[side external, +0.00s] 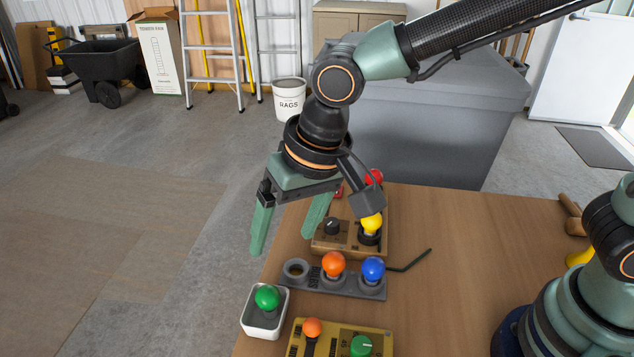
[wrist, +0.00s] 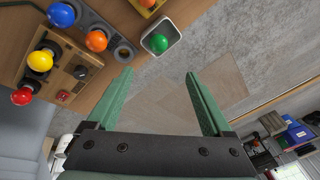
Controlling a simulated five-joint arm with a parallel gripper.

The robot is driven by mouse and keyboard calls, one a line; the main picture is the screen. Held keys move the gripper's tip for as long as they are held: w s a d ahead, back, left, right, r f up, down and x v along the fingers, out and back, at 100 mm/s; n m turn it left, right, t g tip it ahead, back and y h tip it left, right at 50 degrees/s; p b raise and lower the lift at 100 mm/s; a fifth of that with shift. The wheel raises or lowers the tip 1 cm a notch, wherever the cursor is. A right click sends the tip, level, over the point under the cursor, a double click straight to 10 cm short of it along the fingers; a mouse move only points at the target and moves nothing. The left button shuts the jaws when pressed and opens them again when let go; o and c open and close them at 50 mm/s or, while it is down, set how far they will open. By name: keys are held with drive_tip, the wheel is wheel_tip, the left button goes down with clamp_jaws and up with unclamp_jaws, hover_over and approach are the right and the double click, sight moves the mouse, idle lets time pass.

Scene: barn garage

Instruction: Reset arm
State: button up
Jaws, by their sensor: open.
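My gripper (side external: 287,226) is open and empty, with its two green fingers spread and hanging near the left edge of the table, above the floor side. In the wrist view my gripper (wrist: 155,92) also shows open, with nothing between the fingers. My arm reaches in from the upper right. Below and in front of the fingers stand a grey holder (side external: 310,285) with an orange bulb (side external: 333,264) and a blue bulb (side external: 373,269), and a white tray (side external: 246,322) with a green bulb (side external: 267,297).
A wooden box with a black knob (side external: 332,226) carries a yellow bulb (side external: 371,224) and a red bulb (side external: 374,177). A yellow panel (side external: 375,343) with an orange knob and a green knob lies at the front. The wooden table (side external: 470,240) is mostly clear at right.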

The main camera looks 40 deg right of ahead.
drive_tip(key=s+d+r+t+h, duration=0.1)
drive_tip(key=d+r, duration=0.2)
drive_tip(key=d, duration=1)
drive_tip(key=s+d+r+t+h, duration=0.1)
drive_tip(key=d+r+t, duration=0.1)
drive_tip(key=d, duration=1.2)
drive_tip(key=shift+s+d+r, duration=0.25)
drive_tip(key=shift+s+r, duration=0.1)
drive_tip(key=shift+r, duration=0.15)
